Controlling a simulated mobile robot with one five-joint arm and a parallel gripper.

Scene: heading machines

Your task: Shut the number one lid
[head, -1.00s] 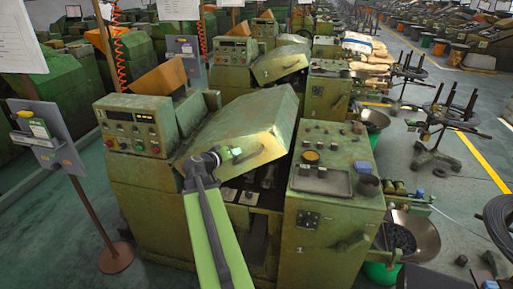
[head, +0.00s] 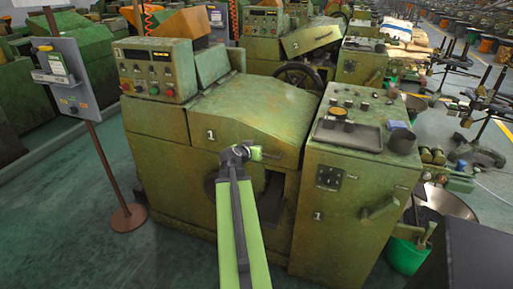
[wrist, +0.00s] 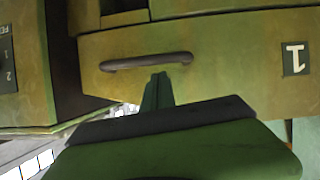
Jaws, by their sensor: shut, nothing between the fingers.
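The number one lid (head: 245,105) is a worn green sloping cover on the nearest machine. It lies down over the machine's top, level with the bodywork on both sides, and its front face bears a white "1". Its dark bar handle (wrist: 146,61) runs across the front face in the wrist view, with the "1" plate (wrist: 295,59) to the right. My gripper (head: 258,153) is at the lid's front face, by the handle. In the wrist view my gripper's fingers (wrist: 158,88) are together, their tips close to the handle; I cannot tell whether they touch it.
A control box (head: 153,70) stands left of the lid and a control cabinet (head: 355,180) right of it. A sign on a stand (head: 64,78) is at the left. A handwheel (head: 298,76) shows behind the lid. Floor is clear at the front left.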

